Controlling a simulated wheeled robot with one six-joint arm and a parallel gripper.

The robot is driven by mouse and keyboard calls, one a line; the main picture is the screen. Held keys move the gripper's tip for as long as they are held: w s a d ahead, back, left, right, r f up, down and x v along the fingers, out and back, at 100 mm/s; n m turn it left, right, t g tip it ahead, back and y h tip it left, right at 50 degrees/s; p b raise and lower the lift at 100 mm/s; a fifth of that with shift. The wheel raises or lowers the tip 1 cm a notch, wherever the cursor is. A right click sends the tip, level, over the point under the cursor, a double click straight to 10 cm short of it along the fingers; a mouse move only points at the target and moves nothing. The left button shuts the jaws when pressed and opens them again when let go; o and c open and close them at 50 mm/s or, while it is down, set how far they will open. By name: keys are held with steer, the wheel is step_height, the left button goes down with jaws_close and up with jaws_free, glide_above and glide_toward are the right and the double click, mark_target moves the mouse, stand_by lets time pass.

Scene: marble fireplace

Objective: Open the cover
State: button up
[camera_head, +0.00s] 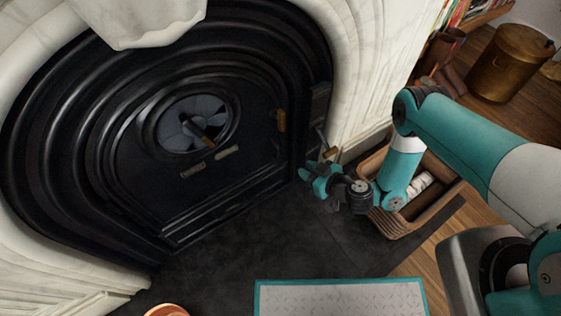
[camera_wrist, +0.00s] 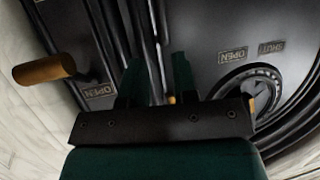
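The black arched fireplace cover (camera_head: 140,160) stands closed in its ringed frame. It has a round vent (camera_head: 185,128) with a brass-coloured knob and small plates below it. A handle with a brass-coloured grip (camera_head: 328,152) sticks out at the right of the frame, beside my gripper (camera_head: 312,174). In the wrist view a brass-coloured handle (camera_wrist: 45,70) lies left of my fingers, apart from them, near an "OPEN" plate. My gripper (camera_wrist: 156,80) is open, with its two dark green fingers apart, facing the black metal. A small brass-coloured bit shows near the right finger's base; its contact is unclear.
A brown slatted crate (camera_head: 402,225) with pale rolls stands right of the hearth, below my arm. A white marble surround (camera_head: 365,60) borders the cover. A brass bucket (camera_head: 508,62) stands back right. A teal-edged mat (camera_head: 340,298) lies in front. The dark hearth (camera_head: 260,240) is mostly clear.

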mark_target(280, 164)
steer(key=b+x, duration=1.3)
steer(key=b, duration=0.3)
steer(key=shift+a, duration=0.1)
steer(key=shift+c, duration=0.4)
jaws_close()
